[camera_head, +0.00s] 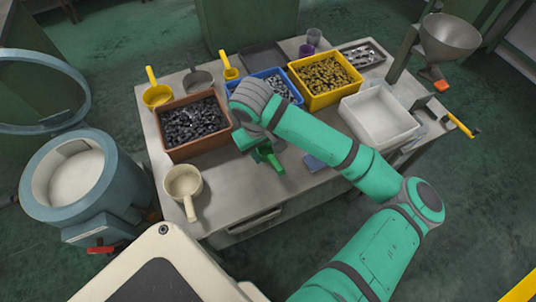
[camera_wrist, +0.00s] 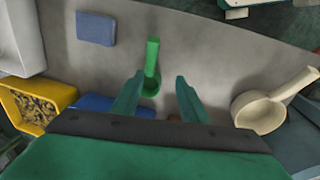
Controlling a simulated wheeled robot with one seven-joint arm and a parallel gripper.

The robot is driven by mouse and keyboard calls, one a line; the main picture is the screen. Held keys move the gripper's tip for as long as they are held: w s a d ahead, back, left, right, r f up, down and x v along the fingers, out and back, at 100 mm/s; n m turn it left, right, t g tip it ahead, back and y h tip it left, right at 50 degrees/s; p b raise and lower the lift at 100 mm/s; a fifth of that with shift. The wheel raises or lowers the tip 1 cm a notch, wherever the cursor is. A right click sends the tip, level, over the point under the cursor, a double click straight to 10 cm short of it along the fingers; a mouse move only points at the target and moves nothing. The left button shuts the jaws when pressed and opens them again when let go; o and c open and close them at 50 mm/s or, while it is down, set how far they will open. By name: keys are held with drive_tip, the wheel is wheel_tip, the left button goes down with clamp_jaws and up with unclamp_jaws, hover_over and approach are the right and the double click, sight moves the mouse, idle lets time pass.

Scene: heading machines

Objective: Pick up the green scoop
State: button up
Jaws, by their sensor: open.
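The green scoop (camera_head: 273,161) lies on the grey table (camera_head: 247,190), just below my gripper (camera_head: 258,150) in the head view. My wrist and gripper hide part of it there. In the wrist view the green scoop (camera_wrist: 151,72) shows its handle pointing up the picture and its bowl toward the gripper. My gripper (camera_wrist: 156,82) is open, with one finger on each side of the scoop's bowl end. The left finger looks closer to the scoop than the right one. I cannot tell how far above the table the fingers are.
A cream scoop (camera_head: 183,183) lies at the table's left front. A brown bin (camera_head: 166,153) of dark parts, a blue bin (camera_head: 262,74), a yellow bin (camera_head: 317,102) and a white bin (camera_head: 352,118) stand around the gripper. A blue block (camera_head: 314,162) lies right of the scoop.

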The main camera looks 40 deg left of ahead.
sight(275, 163)
drive_tip(key=shift+h, duration=0.3)
drive_tip(key=f, duration=0.1)
drive_tip(key=w+d+f, duration=0.1)
drive_tip(key=f, duration=0.2)
drive_tip(key=shift+w+d+f, duration=0.35)
drive_tip(key=shift+d+f, duration=0.05)
drive_tip(key=shift+w+f, duration=0.25)
drive_tip(key=shift+f, duration=0.7)
drive_tip(key=shift+w+f, duration=0.2)
drive_tip(key=shift+f, duration=0.7)
drive_tip(key=shift+w+f, duration=0.25)
drive_tip(key=shift+f, duration=0.7)
clamp_jaws()
